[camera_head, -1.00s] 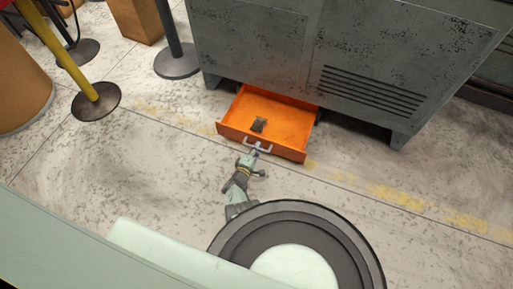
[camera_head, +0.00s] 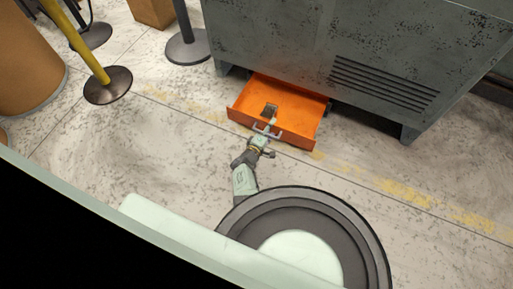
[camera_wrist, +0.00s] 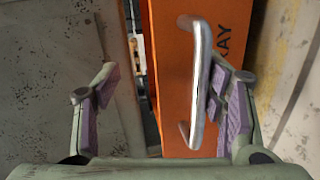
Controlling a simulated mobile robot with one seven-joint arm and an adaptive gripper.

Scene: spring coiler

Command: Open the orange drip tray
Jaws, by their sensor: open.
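The orange drip tray (camera_head: 300,103) is pulled out from under the grey cabinet, and its inside shows. A small dark object (camera_head: 270,109) lies in it. In the wrist view, the tray's orange front (camera_wrist: 169,75) carries a silver bar handle (camera_wrist: 202,75) and partly hidden dark lettering. My gripper (camera_head: 270,127) is at the tray's front wall, by the handle. In the wrist view, my gripper (camera_wrist: 162,88) is open, with the handle between its fingers. The handle is close to the right finger and well clear of the left one. Whether the right finger touches it, I cannot tell.
The grey cabinet (camera_head: 300,48) stands on feet behind the tray. At the left are a yellow post (camera_head: 85,50), a dark post base (camera_head: 188,46) and a brown drum (camera_head: 25,65). The floor (camera_head: 150,140) left of the tray is clear.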

